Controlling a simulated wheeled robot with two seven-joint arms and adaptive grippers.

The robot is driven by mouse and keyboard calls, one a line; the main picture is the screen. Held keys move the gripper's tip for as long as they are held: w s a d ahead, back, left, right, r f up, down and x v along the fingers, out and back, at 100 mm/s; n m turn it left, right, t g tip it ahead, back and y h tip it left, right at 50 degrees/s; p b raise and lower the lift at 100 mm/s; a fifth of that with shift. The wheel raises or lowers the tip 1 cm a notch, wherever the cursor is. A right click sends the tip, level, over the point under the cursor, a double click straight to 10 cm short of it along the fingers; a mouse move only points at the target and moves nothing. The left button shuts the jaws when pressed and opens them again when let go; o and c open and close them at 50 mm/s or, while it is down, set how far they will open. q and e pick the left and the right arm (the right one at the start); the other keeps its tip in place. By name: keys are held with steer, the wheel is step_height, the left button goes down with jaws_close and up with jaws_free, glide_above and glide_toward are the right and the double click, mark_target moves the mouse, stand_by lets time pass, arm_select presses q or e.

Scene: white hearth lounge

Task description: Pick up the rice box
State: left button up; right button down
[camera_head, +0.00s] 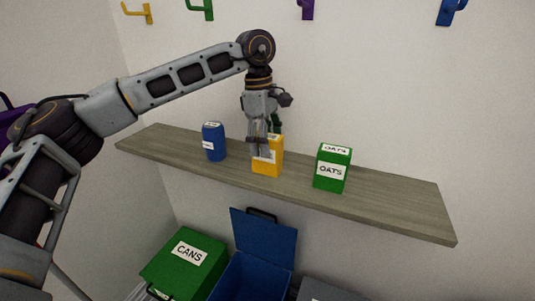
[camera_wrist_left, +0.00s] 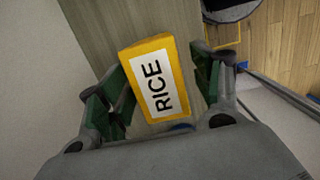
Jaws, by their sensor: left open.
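The rice box (camera_head: 267,166) is yellow with a white label and stands on the wooden shelf, in the middle of the row. In the left wrist view the yellow rice box (camera_wrist_left: 155,80), its label reading RICE, lies between the two green-padded fingers. My left gripper (camera_head: 264,150) comes down from above at the box and partly hides its upper part and label. It is open, with one finger on either side of the box in the left wrist view (camera_wrist_left: 160,95); a gap shows at the right finger. My right gripper is not in view.
On the wooden shelf (camera_head: 400,209), a blue can (camera_head: 214,142) stands left of the box and a green oats box (camera_head: 331,168) right of it. Below are a green CANS bin (camera_head: 185,264) and an open blue bin (camera_head: 263,240). Coloured hooks (camera_head: 200,9) line the wall above.

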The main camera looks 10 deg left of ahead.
mark_target(272, 167)
arm_select(q)
step_height(272, 167, down, 3)
steer(key=shift+d+r, duration=0.15)
steer(key=shift+r, duration=0.05)
steer(key=shift+f, duration=0.2)
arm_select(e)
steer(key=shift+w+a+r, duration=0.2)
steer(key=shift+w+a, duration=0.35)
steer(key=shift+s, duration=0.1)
arm_select(q)
steer(key=c, duration=0.8)
steer(key=shift+c, duration=1.1)
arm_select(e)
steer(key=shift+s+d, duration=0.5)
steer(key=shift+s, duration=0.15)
